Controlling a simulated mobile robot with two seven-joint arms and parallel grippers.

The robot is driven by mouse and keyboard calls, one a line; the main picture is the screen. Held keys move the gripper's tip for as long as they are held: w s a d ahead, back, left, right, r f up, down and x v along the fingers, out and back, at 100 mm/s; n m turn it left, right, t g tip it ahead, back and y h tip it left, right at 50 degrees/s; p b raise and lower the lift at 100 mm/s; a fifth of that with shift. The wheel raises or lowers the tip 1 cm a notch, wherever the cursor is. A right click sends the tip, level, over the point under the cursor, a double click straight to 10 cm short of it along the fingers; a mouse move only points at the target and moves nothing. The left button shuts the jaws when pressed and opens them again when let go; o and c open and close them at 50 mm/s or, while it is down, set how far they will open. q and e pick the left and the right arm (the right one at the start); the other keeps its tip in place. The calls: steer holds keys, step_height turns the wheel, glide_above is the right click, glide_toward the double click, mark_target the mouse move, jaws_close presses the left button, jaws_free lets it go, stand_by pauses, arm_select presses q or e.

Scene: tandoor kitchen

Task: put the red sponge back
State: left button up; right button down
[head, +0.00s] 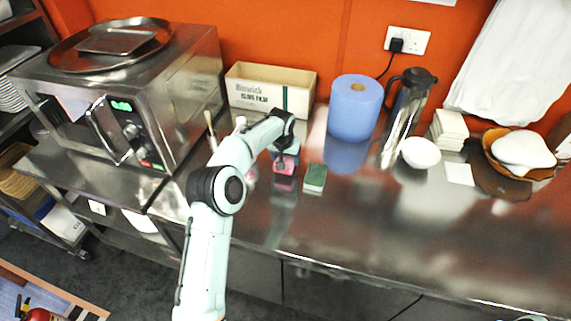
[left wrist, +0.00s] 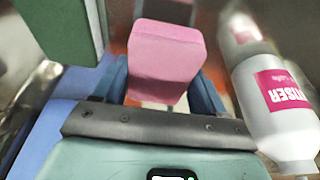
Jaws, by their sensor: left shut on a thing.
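The red sponge, pinkish-red in the pictures, is a small block (head: 285,166) at the tip of my left arm. In the left wrist view the sponge (left wrist: 165,60) sits between the two dark blue fingers of my left gripper (left wrist: 165,82), which is shut on it. In the head view the gripper (head: 285,158) is over the steel counter, just left of a green sponge (head: 315,178). A pink patch below the held sponge looks like its reflection; I cannot tell whether the sponge touches the counter. My right gripper is not in view.
A white bottle with a pink label (left wrist: 285,95) stands close beside the gripper. Behind are a cardboard box (head: 268,92) and a blue paper roll (head: 355,108). A steel flask (head: 402,118) and white bowl (head: 420,153) stand right. The front right counter (head: 400,225) is clear.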

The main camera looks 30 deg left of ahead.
mark_target(285, 160)
arm_select(q)
steer(key=f, duration=0.3)
steer(key=shift+s, duration=0.2)
steer(key=shift+r, duration=0.1)
steer(key=shift+w, duration=0.1)
steer(key=o, duration=0.9)
steer(key=shift+o, duration=0.2)
steer(key=v, duration=1.2)
steer(key=shift+w, duration=0.1)
